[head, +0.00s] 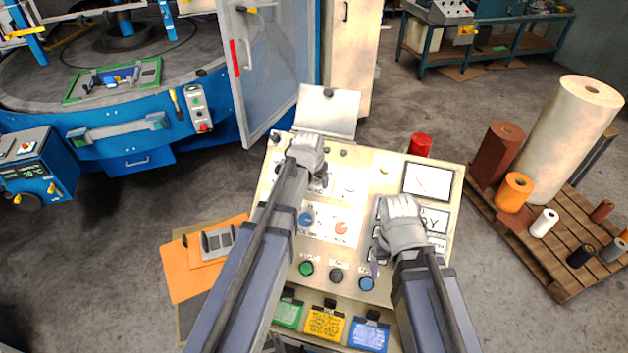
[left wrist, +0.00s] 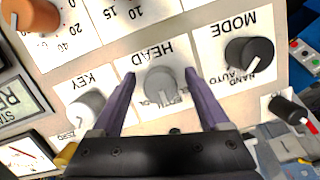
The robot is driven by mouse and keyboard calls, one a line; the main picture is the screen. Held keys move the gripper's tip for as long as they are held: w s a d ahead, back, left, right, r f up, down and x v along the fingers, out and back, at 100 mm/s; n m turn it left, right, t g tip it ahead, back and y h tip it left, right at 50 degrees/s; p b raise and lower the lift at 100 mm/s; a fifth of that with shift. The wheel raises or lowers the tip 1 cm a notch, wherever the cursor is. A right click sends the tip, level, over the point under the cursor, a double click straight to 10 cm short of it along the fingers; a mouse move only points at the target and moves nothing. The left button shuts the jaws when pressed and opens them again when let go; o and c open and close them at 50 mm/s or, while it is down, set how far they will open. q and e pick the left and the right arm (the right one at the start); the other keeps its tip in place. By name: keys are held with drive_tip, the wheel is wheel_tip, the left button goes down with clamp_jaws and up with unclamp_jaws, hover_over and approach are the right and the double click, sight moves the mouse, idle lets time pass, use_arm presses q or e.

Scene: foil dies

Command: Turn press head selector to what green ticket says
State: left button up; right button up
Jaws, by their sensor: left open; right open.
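In the left wrist view, upside down, the grey HEAD selector (left wrist: 160,85) sits on the cream panel between the MODE and KEY knobs. Its pale pointer mark faces the picture's bottom; the small position labels are partly hidden and unreadable. My left gripper (left wrist: 160,74) is open, one purple finger on each side of this knob, with gaps visible. In the head view my left gripper (head: 311,170) is over the panel's upper left and hides the selector. The green ticket (head: 288,312) hangs at the panel's front; its writing is too small to read. My right gripper (head: 376,258) is open over the panel's right side.
The black MODE knob (left wrist: 249,55) and white KEY knob (left wrist: 85,108) flank the fingers. A yellow ticket (head: 325,322) and a blue ticket (head: 368,334) hang beside the green one. A red knob (head: 420,145) stands at the panel's back edge. A pallet with rolls (head: 540,250) stands right.

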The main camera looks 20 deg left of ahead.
use_arm(q)
clamp_jaws()
idle(0.5)
drive_tip(key=shift+n, duration=0.3)
drive_tip(key=n+h, duration=0.1)
drive_tip(key=n, duration=0.3)
drive_tip(key=shift+d+n+h, duration=0.15)
drive_tip(key=shift+n+h, duration=0.25)
drive_tip(key=shift+n, duration=1.4)
unclamp_jaws()
